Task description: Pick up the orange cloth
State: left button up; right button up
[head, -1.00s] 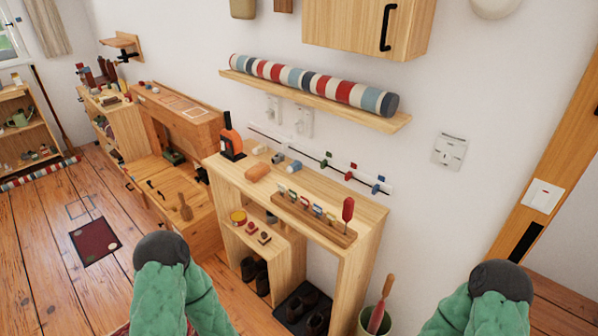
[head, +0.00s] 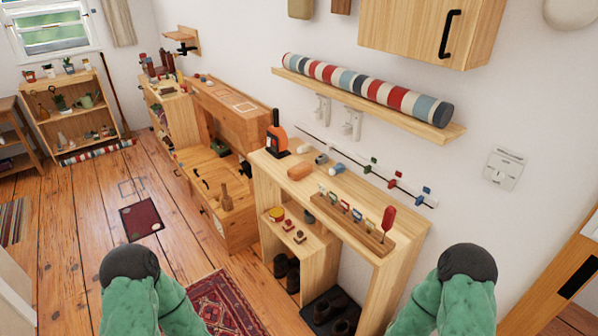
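A small orange bundle (head: 300,171), which looks like the folded or rolled orange cloth, lies on top of the wooden shelf unit (head: 272,176), near its left end. It lies between an orange-and-black upright object (head: 277,140) and a rack of small coloured pieces. Nothing of mine touches it. My two green-sleeved arms with dark rounded ends show at the bottom left and bottom right, well in front of the unit. No gripper fingers are visible, so I cannot see what either gripper holds.
Small blue-and-white cylinders (head: 321,158) lie behind the bundle. The wooden rack (head: 352,222) with a red-headed tool (head: 387,218) stands to its right. A wall shelf with a striped roll (head: 365,88) hangs above. A patterned rug (head: 215,303) lies on otherwise fairly open floor.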

aim_at(301, 170)
jog(key=i+j, duration=1.25)
jog(key=l+z, duration=0.05)
